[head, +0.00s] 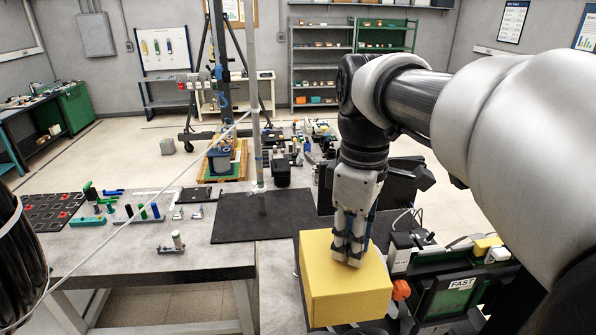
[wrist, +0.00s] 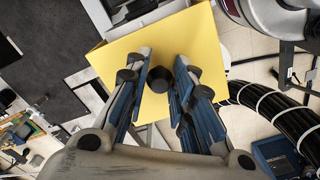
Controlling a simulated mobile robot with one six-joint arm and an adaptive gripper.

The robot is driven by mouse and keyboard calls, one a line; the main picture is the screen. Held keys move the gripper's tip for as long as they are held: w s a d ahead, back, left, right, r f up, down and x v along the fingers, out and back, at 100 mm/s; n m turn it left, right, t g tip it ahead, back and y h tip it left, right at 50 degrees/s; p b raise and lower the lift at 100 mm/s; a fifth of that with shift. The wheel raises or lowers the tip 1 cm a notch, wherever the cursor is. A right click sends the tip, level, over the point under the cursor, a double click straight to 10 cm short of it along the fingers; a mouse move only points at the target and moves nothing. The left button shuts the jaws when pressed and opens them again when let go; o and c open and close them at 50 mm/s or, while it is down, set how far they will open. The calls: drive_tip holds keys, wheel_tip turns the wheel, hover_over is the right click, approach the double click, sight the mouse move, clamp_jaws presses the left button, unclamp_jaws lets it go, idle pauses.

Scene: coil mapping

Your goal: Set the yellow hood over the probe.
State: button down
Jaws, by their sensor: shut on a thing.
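The yellow hood (head: 345,297) is a box with a flat top and shows at the lower middle right in the head view. In the wrist view its yellow top (wrist: 150,40) lies beyond the fingers, with a black knob (wrist: 160,79) in its middle. My gripper (head: 349,256) points down at the hood, and its fingers (wrist: 158,80) are shut on the knob. Whether the hood's lower edge touches anything is hidden. I cannot surely identify the probe; a small upright pale cylinder (head: 177,240) stands on the grey table to the left.
A black mat (head: 235,222) lies on the grey table (head: 110,262), left of the hood. A thin upright pole (head: 256,120) rises at the mat. Black equipment with a green panel marked FAST (head: 455,300) and cables crowd the right side. Several small parts lie at the table's left.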

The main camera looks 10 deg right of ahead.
drive_tip(key=shift+d+f, duration=0.1)
idle(0.7)
drive_tip(key=c, duration=1.3)
unclamp_jaws()
